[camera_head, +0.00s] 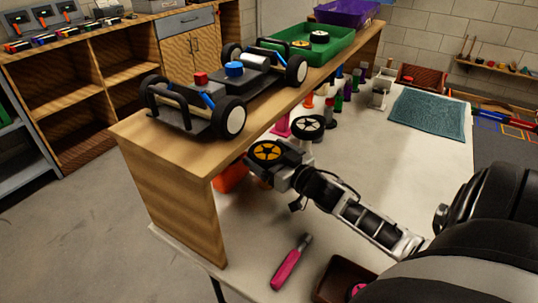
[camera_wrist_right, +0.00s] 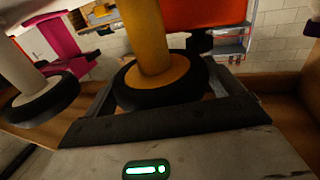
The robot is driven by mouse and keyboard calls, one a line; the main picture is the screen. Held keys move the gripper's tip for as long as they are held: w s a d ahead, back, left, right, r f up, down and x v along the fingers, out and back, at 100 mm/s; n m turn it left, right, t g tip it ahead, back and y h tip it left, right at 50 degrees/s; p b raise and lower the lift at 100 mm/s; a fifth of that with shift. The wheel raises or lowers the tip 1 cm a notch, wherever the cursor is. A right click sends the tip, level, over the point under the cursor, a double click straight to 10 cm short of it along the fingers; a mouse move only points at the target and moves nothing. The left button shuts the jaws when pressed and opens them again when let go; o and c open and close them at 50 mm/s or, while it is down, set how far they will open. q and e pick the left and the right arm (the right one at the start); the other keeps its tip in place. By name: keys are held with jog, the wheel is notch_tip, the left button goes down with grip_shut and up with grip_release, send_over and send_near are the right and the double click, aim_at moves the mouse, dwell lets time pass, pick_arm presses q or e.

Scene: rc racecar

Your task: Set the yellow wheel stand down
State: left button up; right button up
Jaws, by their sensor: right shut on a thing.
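My right gripper (camera_head: 272,168) is shut on the yellow wheel stand, beside the wooden shelf end and above the white table. The stand's black-tyred wheel with yellow hub (camera_head: 265,150) faces up in the head view. In the right wrist view the wheel (camera_wrist_right: 160,88) sits between the fingers, and the stand's yellow post (camera_wrist_right: 146,35) runs away from it. The stand's foot is hidden in the head view and cut off in the wrist view, so I cannot tell whether it touches the table. My left gripper is not in view.
A white-hubbed wheel stand (camera_head: 308,126) is close beside the gripper. A magenta stand (camera_head: 281,127) and several coloured stands are behind. An orange bin (camera_head: 230,178) sits near the wooden shelf (camera_head: 170,200), which bears a car chassis (camera_head: 222,90). A pink-handled tool (camera_head: 290,264) lies in front.

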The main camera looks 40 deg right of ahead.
jog(key=o, duration=0.8)
jog(key=shift+f, duration=0.1)
jog(key=s, duration=1.2)
jog(key=shift+d, duration=0.15)
